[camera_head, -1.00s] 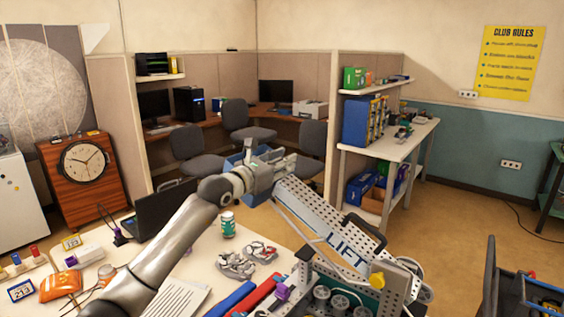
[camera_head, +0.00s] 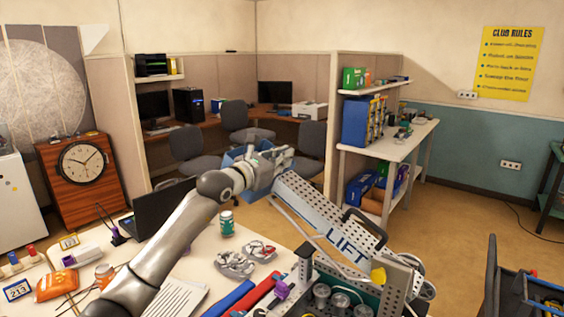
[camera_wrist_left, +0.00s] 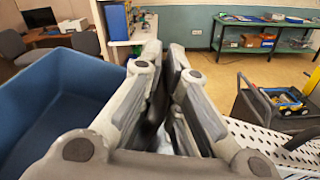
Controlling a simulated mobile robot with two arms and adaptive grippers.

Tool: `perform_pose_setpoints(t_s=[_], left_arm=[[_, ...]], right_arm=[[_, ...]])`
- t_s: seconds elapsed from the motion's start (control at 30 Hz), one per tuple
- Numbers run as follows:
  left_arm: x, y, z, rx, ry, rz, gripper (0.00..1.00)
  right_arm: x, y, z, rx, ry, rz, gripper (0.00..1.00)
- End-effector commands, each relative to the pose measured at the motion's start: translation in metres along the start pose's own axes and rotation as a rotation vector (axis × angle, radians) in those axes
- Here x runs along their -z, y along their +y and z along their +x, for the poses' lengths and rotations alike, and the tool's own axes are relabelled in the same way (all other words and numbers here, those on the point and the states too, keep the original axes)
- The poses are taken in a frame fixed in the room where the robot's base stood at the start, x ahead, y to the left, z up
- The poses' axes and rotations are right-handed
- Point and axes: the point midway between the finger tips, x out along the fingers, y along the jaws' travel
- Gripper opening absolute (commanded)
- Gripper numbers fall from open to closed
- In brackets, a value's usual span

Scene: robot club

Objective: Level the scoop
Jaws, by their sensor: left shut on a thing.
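The blue scoop (camera_head: 232,157) is at the far end of the perforated grey lift arm (camera_head: 323,218) marked LIFT, largely hidden behind my left gripper (camera_head: 280,157). In the left wrist view the scoop (camera_wrist_left: 58,98) is a large open blue box left of the fingers. My left gripper, also in the left wrist view (camera_wrist_left: 165,60), is shut on the scoop at its side near the lift arm. The gripped part is hidden between the fingers. My right gripper is not in view.
The lift machine's perforated frame and wheels fill the lower middle. A black cart (camera_head: 510,290) stands at right. Floor beyond is open.

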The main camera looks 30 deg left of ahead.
Motion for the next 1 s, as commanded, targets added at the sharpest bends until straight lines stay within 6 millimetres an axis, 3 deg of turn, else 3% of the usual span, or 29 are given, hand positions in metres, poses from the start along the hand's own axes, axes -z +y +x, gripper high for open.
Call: perform_pose_setpoints(t_s=[0.1,0.27,0.37,0.43,1.0], left_arm=[[0.003,-0.002,0.001,0.004,0.009,-0.002,0.00],[0.004,-0.002,0.001,0.005,0.010,-0.002,0.24],[0.004,-0.003,0.000,0.006,0.010,-0.002,0.25],[0.005,-0.003,-0.003,0.006,0.012,-0.002,0.32],[0.003,-0.001,-0.080,0.002,0.005,-0.001,0.32]], right_arm=[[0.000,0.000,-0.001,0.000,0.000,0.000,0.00],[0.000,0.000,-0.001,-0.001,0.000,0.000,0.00],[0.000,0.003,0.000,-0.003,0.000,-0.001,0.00],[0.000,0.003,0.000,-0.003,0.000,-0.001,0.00],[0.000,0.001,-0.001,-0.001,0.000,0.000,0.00]])
